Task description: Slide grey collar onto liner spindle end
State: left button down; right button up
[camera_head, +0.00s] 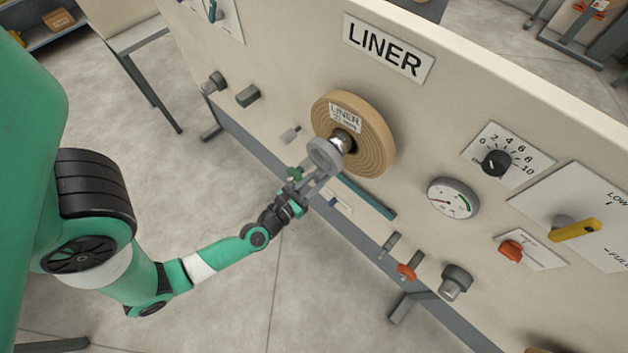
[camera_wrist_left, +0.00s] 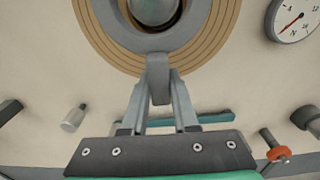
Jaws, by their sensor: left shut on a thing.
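The grey collar (camera_head: 318,154) is a ring with a short tab. My left gripper (camera_head: 318,184) is shut on the tab, which shows between the two fingers in the left wrist view (camera_wrist_left: 159,82). The shiny spindle end (camera_head: 343,140) sticks out of the tan LINER roll (camera_head: 377,133) on the panel. In the head view the collar is at the spindle end, on its lower-left side. In the left wrist view the collar ring (camera_wrist_left: 150,42) frames the rounded spindle end (camera_wrist_left: 153,9). I cannot tell whether the collar is around the spindle or just in front of it.
The cream panel (camera_head: 440,130) carries a gauge (camera_head: 453,198), a dial knob (camera_head: 496,162), a yellow lever (camera_head: 575,231) and an orange switch (camera_head: 511,250). A teal bar (camera_head: 368,197) lies below the roll. Several pegs and knobs stick out along the lower panel. Floor in front is clear.

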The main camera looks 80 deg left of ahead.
pick_arm(q)
jog(key=x, duration=0.6)
jog(key=shift+w, duration=0.2)
jog(key=shift+a, duration=0.1)
jog(key=shift+c, duration=0.6)
grip_release()
jog(key=shift+s, duration=0.1)
jog(key=shift+b+v, duration=0.35)
jog(key=shift+v, duration=3.55)
jog(key=shift+f, duration=0.15)
